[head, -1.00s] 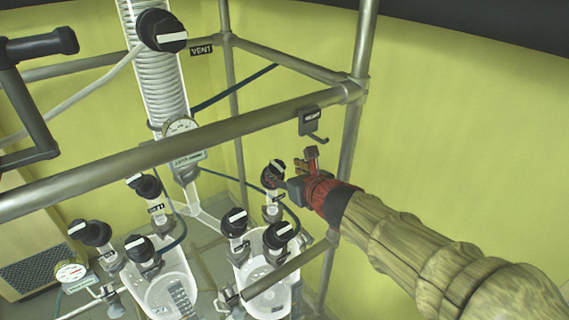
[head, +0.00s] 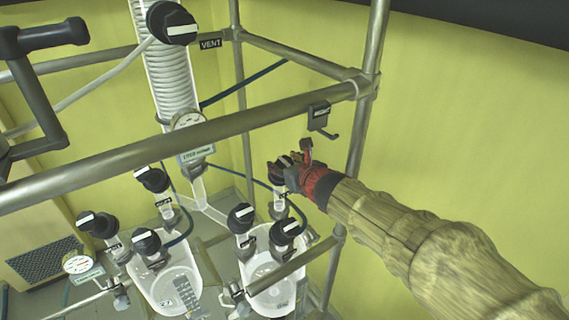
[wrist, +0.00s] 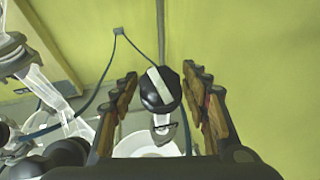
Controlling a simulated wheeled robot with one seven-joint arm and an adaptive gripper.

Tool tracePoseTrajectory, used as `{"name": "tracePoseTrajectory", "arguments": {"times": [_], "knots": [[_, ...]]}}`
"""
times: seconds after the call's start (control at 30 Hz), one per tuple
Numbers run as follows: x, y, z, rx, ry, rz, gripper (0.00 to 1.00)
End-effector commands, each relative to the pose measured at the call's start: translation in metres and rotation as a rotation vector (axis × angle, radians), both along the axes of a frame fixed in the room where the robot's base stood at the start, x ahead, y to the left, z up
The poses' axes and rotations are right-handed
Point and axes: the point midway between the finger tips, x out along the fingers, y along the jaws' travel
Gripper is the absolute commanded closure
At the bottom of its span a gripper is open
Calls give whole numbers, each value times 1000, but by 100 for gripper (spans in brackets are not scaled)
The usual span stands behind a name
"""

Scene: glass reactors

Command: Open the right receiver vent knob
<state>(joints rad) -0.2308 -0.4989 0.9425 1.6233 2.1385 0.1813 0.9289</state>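The right receiver vent knob is a black round knob with a white bar (wrist: 159,88), on a short clear glass neck. In the wrist view it sits between my gripper's fingers (wrist: 160,76), with a gap on both sides, so the gripper is open. Its white bar runs slightly tilted from upright in that view. In the head view my gripper (head: 280,172) is at the knob (head: 284,161), whose far side is partly hidden by the fingers. The right receiver (head: 262,272), a clear glass vessel, stands below.
Two other black knobs (head: 241,217) (head: 285,231) stand on the right receiver. The left receiver (head: 172,291) has its own knobs. Blue tubing runs behind.

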Motion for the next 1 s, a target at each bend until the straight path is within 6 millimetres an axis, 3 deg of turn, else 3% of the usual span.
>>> {"name": "tracePoseTrajectory", "arguments": {"times": [0.57,1.0], "knots": [[0,0,0,0,0,0,89],[1,-2,2,-51,-20,93,89]]}}
